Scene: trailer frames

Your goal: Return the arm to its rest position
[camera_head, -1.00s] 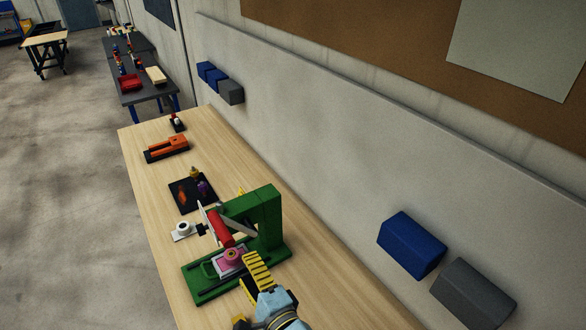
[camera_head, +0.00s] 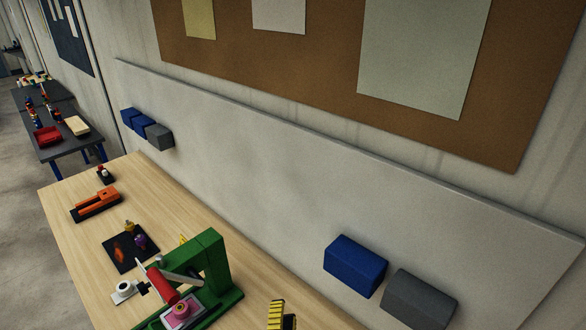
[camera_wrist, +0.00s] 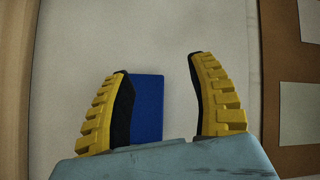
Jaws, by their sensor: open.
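My gripper (camera_wrist: 158,78) is open in the wrist view, with its two yellow ribbed fingers apart and nothing between them. Behind the fingers is the pale wall panel with a blue block (camera_wrist: 148,105) on it. In the head view only part of one yellow finger shows at the bottom edge, right of the green press (camera_head: 205,265). The finger looks apart from the press, and the rest of my arm is out of that view. The press has a red handle (camera_head: 163,287), and a pink piece (camera_head: 181,312) sits on its base.
The wooden table (camera_head: 75,225) also holds an orange tool (camera_head: 97,203), a black mat (camera_head: 118,254) with small items, and a white round piece (camera_head: 124,288). A blue block (camera_head: 355,265) and a grey block (camera_head: 418,299) are on the wall panel. A dark table (camera_head: 75,146) stands farther back.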

